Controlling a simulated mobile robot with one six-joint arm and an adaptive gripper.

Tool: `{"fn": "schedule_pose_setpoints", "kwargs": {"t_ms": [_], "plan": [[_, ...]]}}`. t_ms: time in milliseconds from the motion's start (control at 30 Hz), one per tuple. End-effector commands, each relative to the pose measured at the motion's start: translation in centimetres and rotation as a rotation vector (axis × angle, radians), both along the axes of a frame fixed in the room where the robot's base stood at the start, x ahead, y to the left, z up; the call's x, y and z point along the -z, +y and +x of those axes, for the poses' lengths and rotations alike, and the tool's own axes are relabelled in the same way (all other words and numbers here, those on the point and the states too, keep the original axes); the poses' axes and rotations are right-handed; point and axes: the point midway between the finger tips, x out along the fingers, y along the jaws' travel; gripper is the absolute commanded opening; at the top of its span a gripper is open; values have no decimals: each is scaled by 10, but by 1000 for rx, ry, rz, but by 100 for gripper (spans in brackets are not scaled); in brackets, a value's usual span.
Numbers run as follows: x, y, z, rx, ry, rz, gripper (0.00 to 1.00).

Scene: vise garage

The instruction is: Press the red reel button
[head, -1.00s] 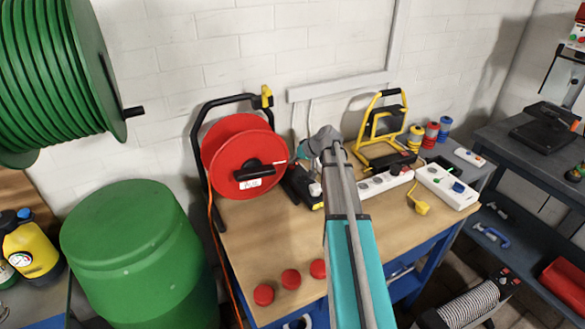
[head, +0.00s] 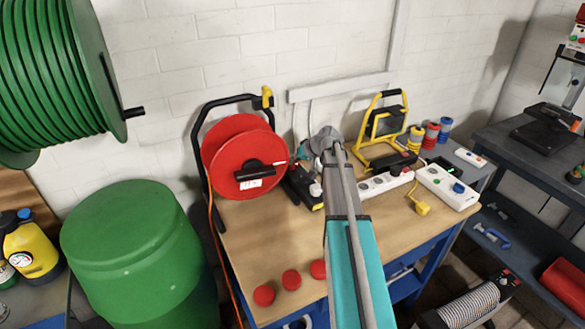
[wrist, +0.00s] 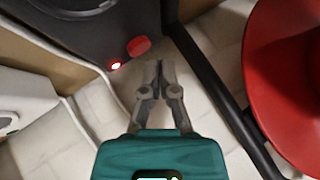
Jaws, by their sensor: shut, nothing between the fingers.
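A red cable reel (head: 222,157) on a black stand is at the back left of the workbench; its edge shows at the right of the wrist view (wrist: 288,85). In the wrist view, a red button (wrist: 138,46) sticks out from a dark housing (wrist: 88,30), with a small lit red lamp (wrist: 116,65) beside it. I cannot tell whether this housing belongs to the reel. My gripper (wrist: 157,66) is shut and empty. Its tips appear just below and right of the button, with a visible gap. In the head view my arm largely hides the gripper.
Power strips (head: 446,186) and a yellow work lamp (head: 383,130) are at the right. A black stand tube (wrist: 222,95) runs close to the gripper's right. A green barrel (head: 140,250) stands left of the bench.

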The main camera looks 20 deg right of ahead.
Motion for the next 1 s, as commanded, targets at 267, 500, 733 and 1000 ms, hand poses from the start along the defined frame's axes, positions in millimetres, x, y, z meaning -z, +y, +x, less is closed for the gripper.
{"fn": "schedule_pose_setpoints", "kwargs": {"t_ms": [267, 500, 733, 1000], "plan": [[4, 0, 0, 0, 0, 0, 0], [9, -1, 0, 1, 0, 1, 0], [8, -1, -1, 1, 1, 0, 0], [9, -1, -1, 2, 0, 0, 0]]}}
